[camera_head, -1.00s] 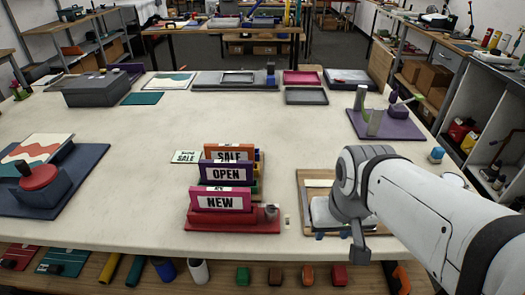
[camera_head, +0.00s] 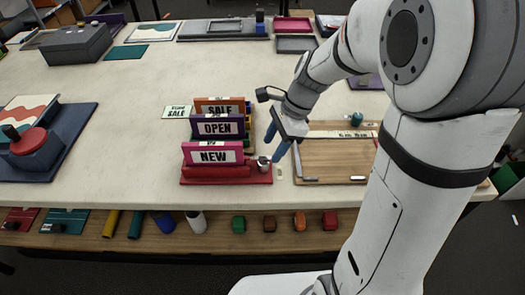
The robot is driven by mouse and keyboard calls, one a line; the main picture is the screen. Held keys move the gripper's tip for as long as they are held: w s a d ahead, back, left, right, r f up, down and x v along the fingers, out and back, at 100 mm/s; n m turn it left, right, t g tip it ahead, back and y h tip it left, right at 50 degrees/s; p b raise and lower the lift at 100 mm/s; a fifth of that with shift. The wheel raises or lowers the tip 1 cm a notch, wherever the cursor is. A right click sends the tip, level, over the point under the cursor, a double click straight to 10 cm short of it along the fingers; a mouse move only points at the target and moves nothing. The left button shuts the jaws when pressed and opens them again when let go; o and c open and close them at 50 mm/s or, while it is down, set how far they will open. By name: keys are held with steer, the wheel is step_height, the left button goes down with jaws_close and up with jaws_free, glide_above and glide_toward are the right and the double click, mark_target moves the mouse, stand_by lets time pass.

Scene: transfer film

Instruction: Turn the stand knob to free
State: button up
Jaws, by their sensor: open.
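A red stand (camera_head: 225,175) on the near part of the table holds a magenta sign reading NEW (camera_head: 213,156). A grey round knob (camera_head: 264,164) sits at the stand's right end. My gripper (camera_head: 276,148) points down with blue fingertips just above and right of the knob. The gripper is open and empty. I cannot tell whether a fingertip touches the knob. A purple OPEN sign (camera_head: 217,128) and an orange SALE sign (camera_head: 218,105) stand behind.
A wooden board with a ruler (camera_head: 330,164) lies right of the stand, partly hidden by my arm. A loose SALE card (camera_head: 176,112) lies behind left. A blue base with a red disc (camera_head: 45,150) is at far left. The table's middle left is clear.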

mark_target(266, 160)
steer(key=x, duration=0.6)
steer(key=shift+a+f, duration=0.2)
steer(key=shift+f, duration=0.2)
steer(key=shift+c, duration=0.4)
steer(key=c, duration=0.9)
